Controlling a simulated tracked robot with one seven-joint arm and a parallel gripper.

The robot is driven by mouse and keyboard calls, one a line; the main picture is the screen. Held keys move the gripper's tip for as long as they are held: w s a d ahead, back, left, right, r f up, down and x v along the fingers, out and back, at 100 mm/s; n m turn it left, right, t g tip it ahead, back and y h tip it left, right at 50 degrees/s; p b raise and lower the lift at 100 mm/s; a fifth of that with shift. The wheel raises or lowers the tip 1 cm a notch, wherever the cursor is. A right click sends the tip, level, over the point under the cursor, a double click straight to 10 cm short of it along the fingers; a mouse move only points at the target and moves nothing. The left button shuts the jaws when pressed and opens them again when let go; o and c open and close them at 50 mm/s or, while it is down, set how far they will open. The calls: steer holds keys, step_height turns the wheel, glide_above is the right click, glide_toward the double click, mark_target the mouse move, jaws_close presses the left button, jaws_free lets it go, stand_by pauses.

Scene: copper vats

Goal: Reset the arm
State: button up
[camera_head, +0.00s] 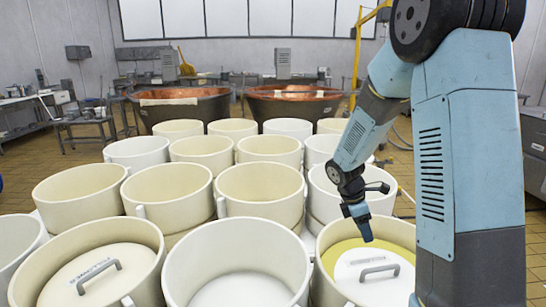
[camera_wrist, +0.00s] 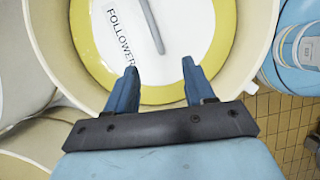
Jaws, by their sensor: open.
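My gripper (camera_wrist: 158,75) is open and empty in the wrist view, its two blue fingers spread apart. In the head view my gripper (camera_head: 362,228) hangs from my bent arm above a cream vat (camera_head: 322,238) at the front right. Inside that vat is a white follower disc (camera_head: 350,271) with a grey handle and a yellow band around it. In the wrist view the follower (camera_wrist: 115,60) lies beyond the fingertips, with the word FOLLOWER on it, and its handle (camera_wrist: 152,25) runs between and ahead of the fingers, apart from them.
Several cream vats stand in close rows. The front left vat (camera_head: 20,285) holds another follower (camera_head: 97,285); the front middle vat (camera_head: 180,270) has a pale disc inside. Two copper vats (camera_head: 185,113) (camera_head: 290,110) stand behind. Tiled floor (camera_head: 400,160) shows at the right.

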steer(key=s+a+r+m+t+y, duration=0.1)
steer(key=s+r+m, duration=0.35)
steer(key=r, duration=0.35)
steer(key=s+a+r+m+t+y, duration=0.1)
steer(key=s+r+m+t, duration=0.1)
steer(key=s+r+m, duration=0.4)
steer(key=s+a+r+m+t+y, duration=0.2)
steer(key=s+r+m, duration=0.5)
steer(key=s, duration=0.5)
step_height(320, 180, up, 3)
steer(key=shift+s+a+f+t, duration=0.15)
steer(key=shift+s+a+t, duration=0.15)
steer(key=shift+a+t, duration=0.5)
steer(key=shift+c, duration=0.3)
